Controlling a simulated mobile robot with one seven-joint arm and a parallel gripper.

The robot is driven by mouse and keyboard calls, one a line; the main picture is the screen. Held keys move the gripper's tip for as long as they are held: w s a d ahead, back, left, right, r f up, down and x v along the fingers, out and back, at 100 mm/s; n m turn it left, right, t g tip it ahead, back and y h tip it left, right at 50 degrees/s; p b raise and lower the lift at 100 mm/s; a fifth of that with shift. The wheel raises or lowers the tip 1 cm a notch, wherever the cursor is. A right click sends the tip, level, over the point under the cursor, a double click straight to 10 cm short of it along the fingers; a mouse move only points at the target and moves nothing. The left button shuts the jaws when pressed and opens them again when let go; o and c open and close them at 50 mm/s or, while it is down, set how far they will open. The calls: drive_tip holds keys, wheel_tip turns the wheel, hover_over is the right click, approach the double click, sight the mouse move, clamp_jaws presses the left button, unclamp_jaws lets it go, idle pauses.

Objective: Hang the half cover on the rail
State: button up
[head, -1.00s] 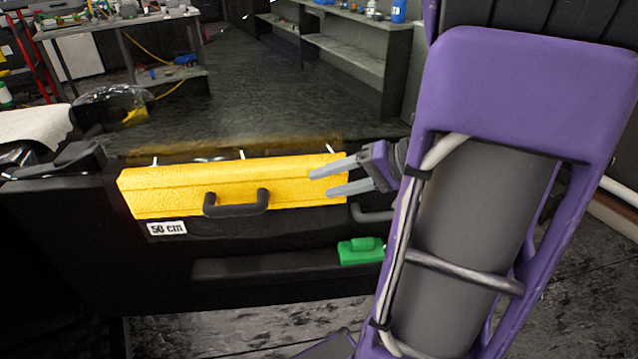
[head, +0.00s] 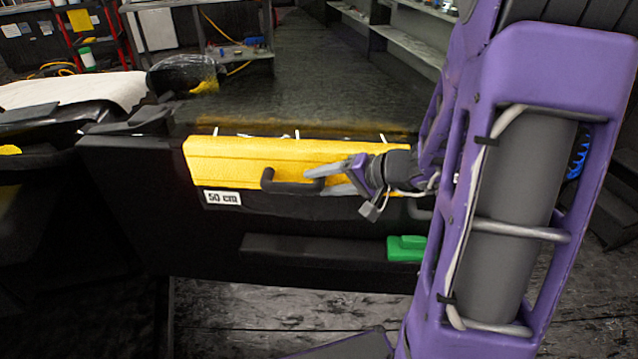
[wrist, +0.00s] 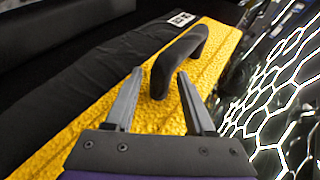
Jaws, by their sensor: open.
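The yellow half cover (head: 225,165) lies along the top of the black car door, with a dark handle (head: 268,183) on its face. In the wrist view the cover (wrist: 100,125) fills the middle, its handle (wrist: 185,50) running up and to the right. My gripper (head: 317,182) is at the right end of the handle. In the wrist view my gripper (wrist: 160,88) is open, its fingertips on either side of the handle's near end; I cannot tell if they touch it. I cannot clearly make out the rail; thin white pegs (head: 297,134) stick up behind the cover.
A green block (head: 406,248) sits lower on the door. A glossy surface with bright hexagonal reflections (wrist: 280,90) is beside the cover. A bench (head: 205,55) stands behind left.

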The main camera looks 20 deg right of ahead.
drive_tip(key=shift+w+a+f, duration=0.3)
drive_tip(key=shift+w+a, duration=0.1)
clamp_jaws()
drive_tip(key=shift+r, duration=0.15)
idle(1.3)
drive_tip(key=shift+r+p, duration=0.75)
drive_tip(key=shift+r, duration=0.55)
drive_tip(key=s+a+b, duration=0.3)
drive_tip(key=s, duration=0.4)
drive_tip(key=shift+s, duration=0.2)
